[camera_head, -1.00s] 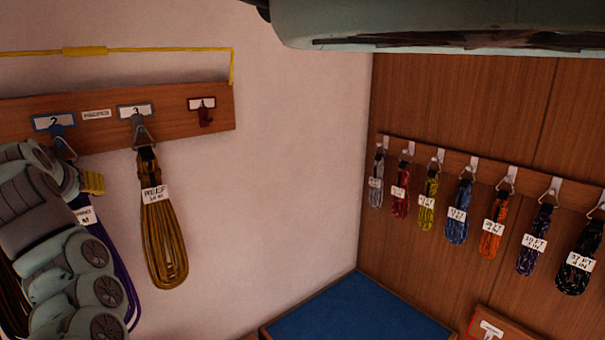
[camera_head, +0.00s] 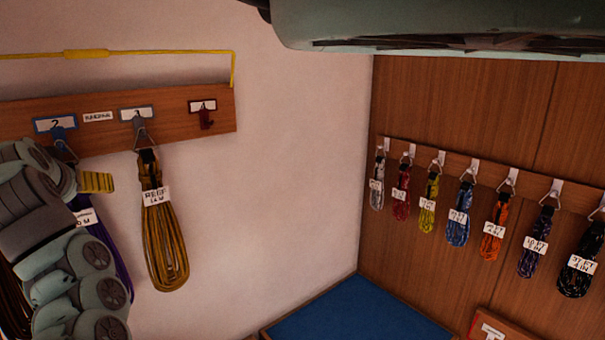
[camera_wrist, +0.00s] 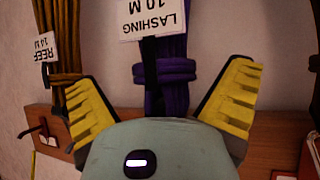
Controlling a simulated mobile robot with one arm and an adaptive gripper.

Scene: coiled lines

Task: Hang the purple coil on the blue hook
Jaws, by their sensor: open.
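The purple coil (camera_head: 122,272) hangs at the left of the head view, partly hidden behind my arm. A metal ring shows on the blue hook (camera_head: 57,134) above it, under plate 2, and the coil appears to hang from it. The join between ring and coil is hidden. In the wrist view, which is upside down, the purple coil (camera_wrist: 178,72) has a white LASHING 10 M tag. My gripper (camera_wrist: 165,80) is open, with one yellow finger on each side of the coil's bound neck and gaps visible. One finger also shows in the head view.
A golden-brown REEF coil (camera_head: 164,235) hangs on the grey hook just right. The dark red hook (camera_head: 206,118) is empty. Several small coils hang on the right wall's rail (camera_head: 405,147). A blue-topped surface (camera_head: 355,310) lies below in the corner.

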